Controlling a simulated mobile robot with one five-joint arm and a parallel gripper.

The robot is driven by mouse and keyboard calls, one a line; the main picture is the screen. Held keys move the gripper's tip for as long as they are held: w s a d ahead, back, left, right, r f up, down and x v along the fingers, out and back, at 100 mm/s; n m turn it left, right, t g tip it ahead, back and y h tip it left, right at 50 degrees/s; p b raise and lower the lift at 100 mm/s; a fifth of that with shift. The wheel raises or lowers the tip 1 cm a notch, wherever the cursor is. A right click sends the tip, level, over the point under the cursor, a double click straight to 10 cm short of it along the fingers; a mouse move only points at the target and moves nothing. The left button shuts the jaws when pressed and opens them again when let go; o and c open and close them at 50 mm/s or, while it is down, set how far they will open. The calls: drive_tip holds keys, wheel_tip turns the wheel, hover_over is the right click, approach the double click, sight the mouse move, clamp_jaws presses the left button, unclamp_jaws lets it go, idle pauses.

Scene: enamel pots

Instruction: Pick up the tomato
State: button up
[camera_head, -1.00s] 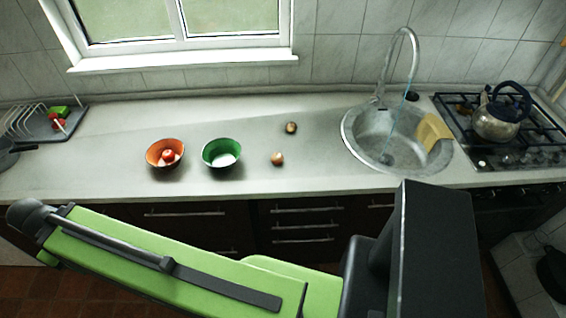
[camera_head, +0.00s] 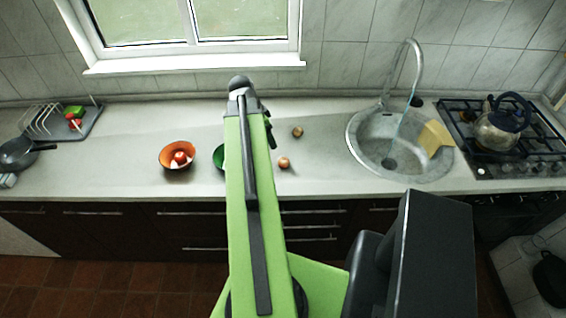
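A small round red tomato (camera_head: 180,158) sits inside the orange bowl (camera_head: 166,161), left of centre on the counter. My green arm reaches up the middle of the picture, right of that bowl, with its dark joint above the counter. My gripper cannot be made out; the arm appears to hide it. Nothing is seen touching the tomato.
A green bowl (camera_head: 218,157) is mostly hidden behind my arm. Two brown roundish items (camera_head: 297,132) (camera_head: 284,162) lie right of it. The sink (camera_head: 357,137), kettle (camera_head: 497,130) and stove are right; a dish rack (camera_head: 88,124) and pan (camera_head: 17,155) are left. Counter left of the orange bowl is clear.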

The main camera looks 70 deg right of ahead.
sight(284, 160)
drive_tip(key=shift+m, duration=0.5)
drive_tip(key=b+x, duration=0.5)
drive_tip(key=x, duration=0.1)
drive_tip(key=s+b+x, duration=0.1)
drive_tip(key=b+x, duration=1.1)
drive_tip(key=shift+s+d+r, duration=0.2)
drive_tip(key=shift+s+d, duration=0.1)
drive_tip(key=shift+s, duration=0.05)
drive_tip(key=shift+r, duration=0.15)
drive_tip(key=c, duration=1.5)
drive_tip(key=shift+r, duration=0.15)
